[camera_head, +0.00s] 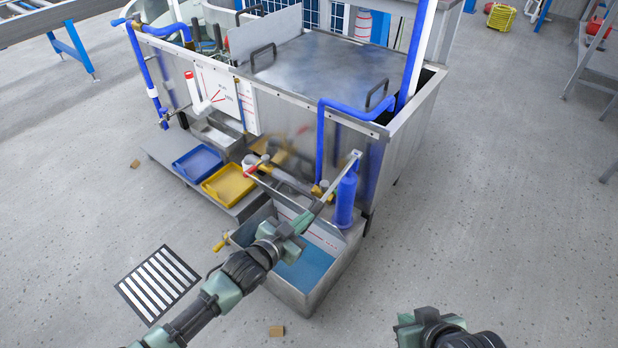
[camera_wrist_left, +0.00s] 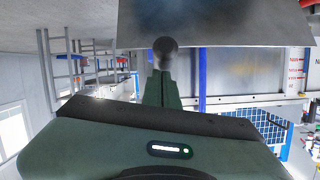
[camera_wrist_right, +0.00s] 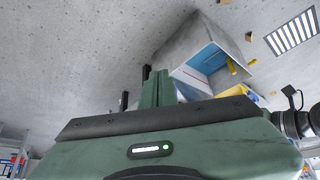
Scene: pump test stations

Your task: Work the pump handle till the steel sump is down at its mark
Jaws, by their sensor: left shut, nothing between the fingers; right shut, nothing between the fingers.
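The steel sump (camera_head: 322,290) is an open box on the floor, with blue liquid (camera_head: 308,268) inside and a white plate with red marks (camera_head: 322,232) at its back wall. The liquid's level against the marks is too small to read. The blue pump (camera_head: 345,200) stands at the sump's back right. Its handle (camera_head: 337,180) slants from the pump top down to my left gripper (camera_head: 300,222). That gripper is shut and empty; a dark round handle end (camera_wrist_left: 165,47) shows at its fingertips, contact unclear. My right gripper (camera_wrist_right: 160,82) is shut and empty, in front right of the sump.
A large steel tank (camera_head: 320,65) stands behind, with blue pipes. A blue tray (camera_head: 197,165) and a yellow tray (camera_head: 228,185) sit on a low shelf left of the pump. A striped floor grate (camera_head: 158,284) lies at left. Floor to the right is clear.

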